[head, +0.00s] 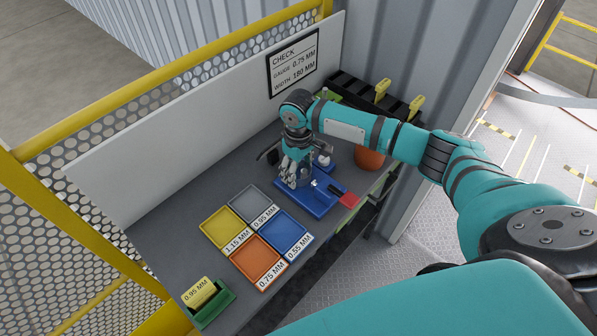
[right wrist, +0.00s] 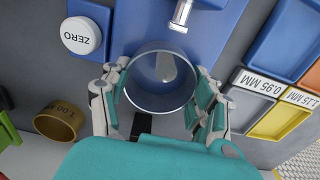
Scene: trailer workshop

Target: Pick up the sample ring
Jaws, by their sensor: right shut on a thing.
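The sample ring (right wrist: 160,80) is a thin-walled, grey metallic ring. In the right wrist view it sits between the fingers of my right gripper (right wrist: 160,98), which are shut on it from both sides. I cannot tell whether the ring still touches the fixture. In the head view my right gripper (head: 290,178) points down at the fixture (head: 318,206), and its fingers hide the ring. My left gripper is not in view.
Yellow (head: 219,229), grey (head: 250,202), blue (head: 285,231) and orange (head: 258,257) labelled trays lie left of and in front of the fixture. A white ZERO button (right wrist: 82,36) and a brown ring-shaped object (right wrist: 58,120) are close by. An orange-brown container (head: 369,158) stands right.

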